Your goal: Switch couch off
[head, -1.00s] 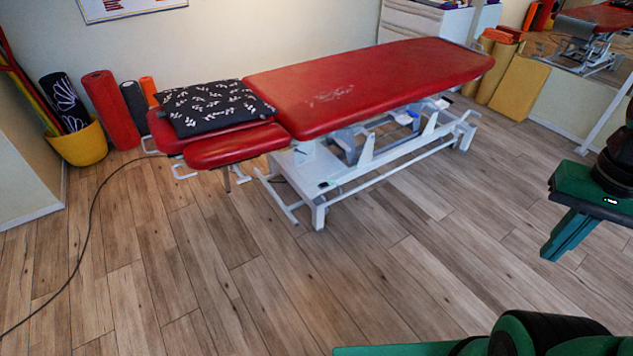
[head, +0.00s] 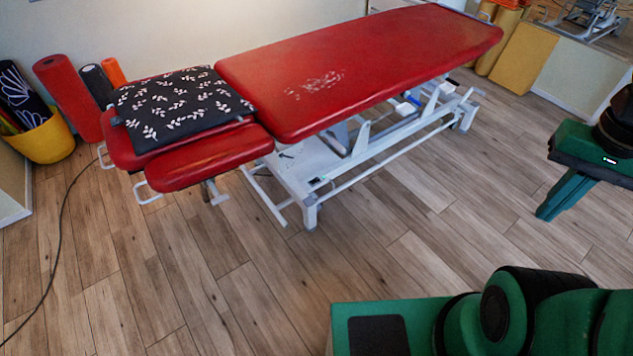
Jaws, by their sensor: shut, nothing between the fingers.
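The red treatment couch (head: 350,65) stands on a white metal frame (head: 300,165) in the middle of the head view. A small dark box with a greenish light (head: 318,182) sits on the near end of the frame's base; it may be the couch's switch, but it is too small to tell. My gripper (head: 550,208) is at the right edge, green, with its fingers pointing down and together. It is empty and apart from the couch, to the right of it.
A black patterned pillow (head: 180,105) lies on the couch's head section. A dark cable (head: 62,225) runs over the floor at left. A yellow bucket (head: 50,141) and a red roll (head: 68,98) stand by the wall. The wooden floor (head: 400,245) before the couch is clear.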

